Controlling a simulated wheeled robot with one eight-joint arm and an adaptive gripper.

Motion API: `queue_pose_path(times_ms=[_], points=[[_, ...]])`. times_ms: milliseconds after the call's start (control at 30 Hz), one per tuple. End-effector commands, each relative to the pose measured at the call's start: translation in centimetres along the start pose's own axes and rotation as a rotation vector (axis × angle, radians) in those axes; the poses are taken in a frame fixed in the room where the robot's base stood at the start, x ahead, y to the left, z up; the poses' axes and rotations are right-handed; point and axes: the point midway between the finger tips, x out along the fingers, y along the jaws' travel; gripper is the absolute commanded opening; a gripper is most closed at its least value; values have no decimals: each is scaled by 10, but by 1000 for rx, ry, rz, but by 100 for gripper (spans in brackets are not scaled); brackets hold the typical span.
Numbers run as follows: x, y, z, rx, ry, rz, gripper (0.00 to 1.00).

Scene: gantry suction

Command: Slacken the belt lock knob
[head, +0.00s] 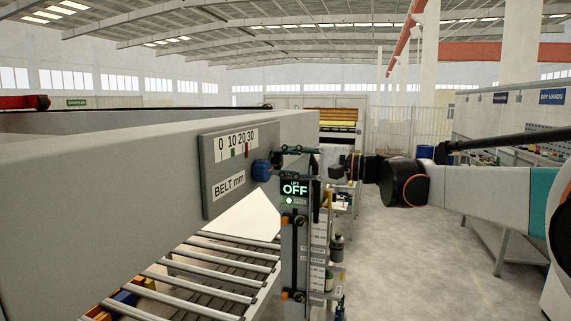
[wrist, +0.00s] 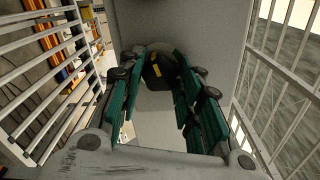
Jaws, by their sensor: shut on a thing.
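The belt lock knob (wrist: 158,72) is dark with a yellow mark and sits on the grey end face of the beam in the wrist view. My gripper (wrist: 161,60) has its green-padded fingers on both sides of it, shut on it. In the head view my gripper (head: 297,152) reaches in from the right to the beam's end. The knob cannot be made out clearly there. A gauge plate (head: 230,168) on the beam reads 0 10 20 30 above "BELT mm", with small green and red marks under the scale.
A blue knob (head: 262,170) sits beside the gauge on the grey beam (head: 110,190). A lift display (head: 294,190) reads OFF with a green light below the beam's end. A roller conveyor (head: 215,262) runs under the beam. The floor (head: 420,265) at the right is open.

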Motion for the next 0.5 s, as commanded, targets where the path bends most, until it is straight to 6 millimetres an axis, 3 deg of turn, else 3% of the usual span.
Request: queue_pose_path(times_ms=[267,300,367,400,500], points=[[0,0,0,0,0,1,8],[0,0,0,0,0,1,35],[0,0,0,0,0,1,48],[0,0,0,0,0,1,53],[0,0,0,0,0,1,53]])
